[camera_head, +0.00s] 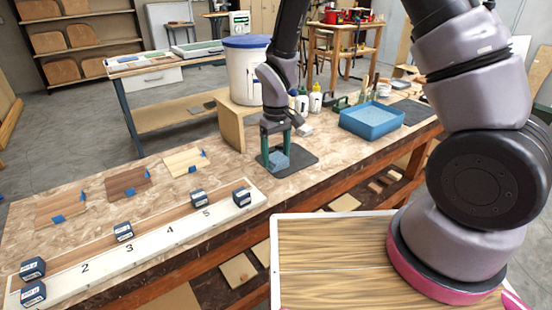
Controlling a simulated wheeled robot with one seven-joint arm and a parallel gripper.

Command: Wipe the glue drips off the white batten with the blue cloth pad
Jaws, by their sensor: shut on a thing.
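My gripper (277,148) points down over a dark mat (302,167) near the middle of the bench. It is shut on the blue cloth pad (278,160), which shows between and below the green fingers. I cannot tell whether the pad touches the mat. The white batten (150,242) is a long pale strip on the bench at the lower left, marked with numbers such as 2, 3, 4 and 5. My gripper is beyond its right end, apart from it. Glue drips are too small to make out.
Several dark blue blocks (123,232) stand along the batten, at both ends and between. Wood samples with blue tape (127,183) lie behind it. A plywood bracket (232,126), a white bucket (246,85) and a blue tray (372,121) stand near my gripper.

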